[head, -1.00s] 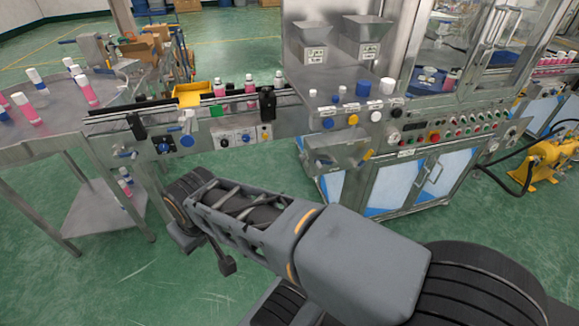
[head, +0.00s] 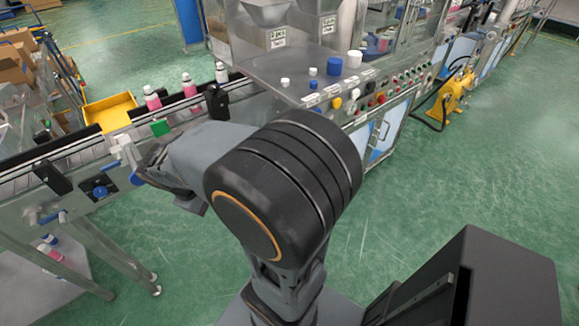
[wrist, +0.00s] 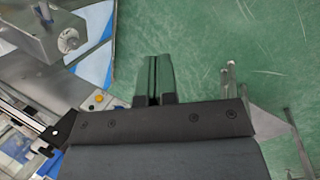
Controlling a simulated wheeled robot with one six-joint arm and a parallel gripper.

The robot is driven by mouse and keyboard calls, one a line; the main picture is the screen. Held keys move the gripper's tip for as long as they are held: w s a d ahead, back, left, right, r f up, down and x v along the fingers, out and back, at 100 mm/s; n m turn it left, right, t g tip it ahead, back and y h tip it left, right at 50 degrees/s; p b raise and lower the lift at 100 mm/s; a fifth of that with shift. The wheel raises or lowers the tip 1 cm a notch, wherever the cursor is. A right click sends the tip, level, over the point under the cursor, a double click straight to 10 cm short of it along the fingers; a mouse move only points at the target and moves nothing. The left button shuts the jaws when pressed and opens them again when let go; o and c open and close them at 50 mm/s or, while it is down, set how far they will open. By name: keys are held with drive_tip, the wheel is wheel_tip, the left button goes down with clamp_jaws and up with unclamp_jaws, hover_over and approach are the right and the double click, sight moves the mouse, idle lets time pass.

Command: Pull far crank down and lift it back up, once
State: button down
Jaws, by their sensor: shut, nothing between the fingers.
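The far crank (head: 124,152) is on the front of the conveyor in the head view. It has a pale hub, and its blue handle points downward. A second crank (head: 50,217) with a blue handle is nearer, at the lower left. My gripper (head: 148,176) is right beside the far crank, partly hidden by my own arm. I cannot tell whether it touches the crank. In the wrist view my gripper's fingers (wrist: 158,84) are shut and empty, with green floor beyond them. I cannot make out the far crank there.
The conveyor (head: 85,152) carries pink bottles (head: 152,99). A steel machine (head: 290,75) with buttons stands to its right, and a yellow tray (head: 110,112) behind. A blue knob (head: 100,191) sits between the cranks.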

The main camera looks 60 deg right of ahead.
drive_tip(key=w+d+f+n+g+h+b, duration=0.1)
drive_tip(key=w+d+f+n+g+h, duration=0.1)
drive_tip(key=d+f+n+h, duration=0.7)
drive_tip(key=w+d+f+n+g+h+b, duration=0.1)
drive_tip(key=d+f+n+g+h+b, duration=0.15)
drive_tip(key=d+f+h, duration=0.75)
drive_tip(key=s+d+r+y+p, duration=0.1)
drive_tip(key=d+y+p, duration=0.1)
drive_tip(key=d, duration=0.5)
drive_tip(key=s+d+n+y+p, duration=0.1)
drive_tip(key=s+d, duration=0.1)
drive_tip(key=d, duration=0.5)
drive_tip(key=shift+s+d+r+y+p, duration=0.15)
drive_tip(key=shift+d+r+y+p, duration=0.15)
drive_tip(key=shift+r+y+p, duration=0.1)
